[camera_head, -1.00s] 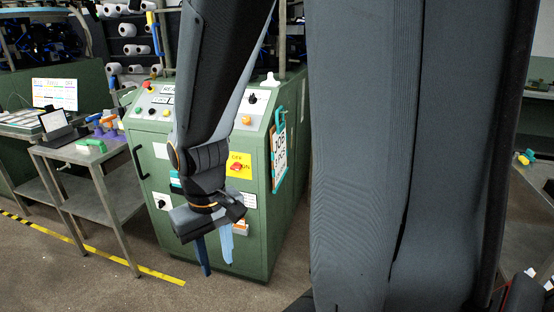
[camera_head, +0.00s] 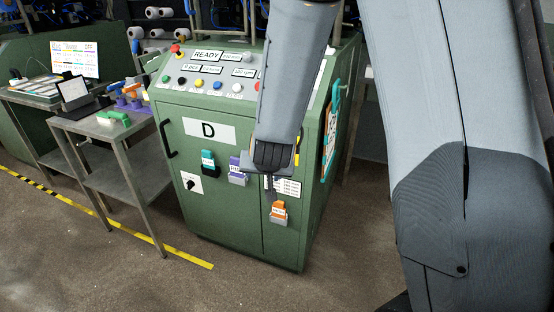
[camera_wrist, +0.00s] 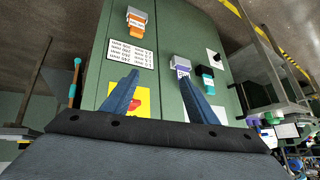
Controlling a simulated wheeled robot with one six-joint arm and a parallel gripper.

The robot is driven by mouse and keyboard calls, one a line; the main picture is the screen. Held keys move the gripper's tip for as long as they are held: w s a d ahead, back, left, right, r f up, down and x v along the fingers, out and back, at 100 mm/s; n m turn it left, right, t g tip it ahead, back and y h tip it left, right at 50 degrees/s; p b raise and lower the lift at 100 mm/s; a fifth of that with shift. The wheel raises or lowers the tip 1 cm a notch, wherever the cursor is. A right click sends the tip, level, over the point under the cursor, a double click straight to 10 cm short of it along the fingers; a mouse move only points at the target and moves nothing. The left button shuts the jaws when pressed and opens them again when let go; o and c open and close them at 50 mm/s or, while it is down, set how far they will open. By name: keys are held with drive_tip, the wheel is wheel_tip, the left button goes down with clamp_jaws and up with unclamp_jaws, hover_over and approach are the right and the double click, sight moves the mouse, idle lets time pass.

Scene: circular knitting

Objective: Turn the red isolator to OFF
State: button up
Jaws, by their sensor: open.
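The red isolator (camera_wrist: 135,104) sits on a yellow plate (camera_wrist: 143,93) on the front of the green cabinet. In the wrist view it shows partly behind my left-hand finger, so its pointing direction is unclear. In the head view my arm hides the isolator; only a sliver of the yellow plate (camera_head: 297,158) shows. My gripper (camera_wrist: 158,82) is open and empty, its blue fingers toward the cabinet front. The isolator lies near the left-hand finger, off the middle of the gap. Whether they touch is unclear. In the head view my gripper (camera_head: 269,185) is mostly hidden behind the wrist.
Purple (camera_head: 237,171), teal (camera_head: 209,162) and orange (camera_head: 278,212) tagged holders stick out from the cabinet front. A clipboard (camera_head: 331,130) hangs on its right side. A metal cart (camera_head: 125,165) stands at left. The floor in front is clear.

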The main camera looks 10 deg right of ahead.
drive_tip(key=w+d+f+m+t+h+b, duration=0.1)
drive_tip(key=w+d+m+t+h, duration=0.1)
drive_tip(key=w+h, duration=0.3)
drive_tip(key=w+d+f+m+t+h+b, duration=0.1)
drive_tip(key=w+d+t+h, duration=0.3)
drive_tip(key=w+d+h, duration=0.1)
drive_tip(key=shift+w+m+t+b, duration=0.3)
drive_tip(key=shift+w+m+b, duration=0.1)
drive_tip(key=shift+w, duration=0.4)
drive_tip(key=shift+f, duration=0.1)
drive_tip(key=shift+c, duration=0.3)
drive_tip(key=c, duration=1)
